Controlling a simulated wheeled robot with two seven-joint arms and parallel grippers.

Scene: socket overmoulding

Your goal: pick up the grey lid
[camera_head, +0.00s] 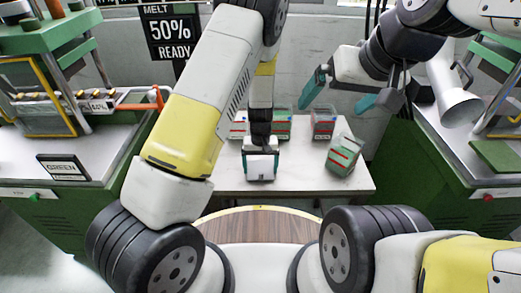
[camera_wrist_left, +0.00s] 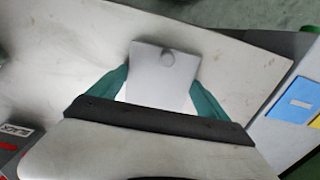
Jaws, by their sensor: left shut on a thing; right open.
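The grey lid (camera_wrist_left: 160,82), a pale flat plate with a small round knob, sits between the two teal fingers of my left gripper (camera_wrist_left: 158,95) in the left wrist view. The fingers touch its two sides, so the gripper is shut on it. I cannot tell whether the lid touches the table. My right gripper (camera_head: 338,93) is open and empty, above the right part of the table.
The white table (camera_head: 300,180) carries clear bins with red and green parts (camera_head: 323,122) along its back. A tilted green and red box (camera_head: 343,155) stands at its right. Green machines (camera_head: 45,100) flank both sides. A sign (camera_head: 172,40) reads "MELT 50% READY". The table's front middle is clear.

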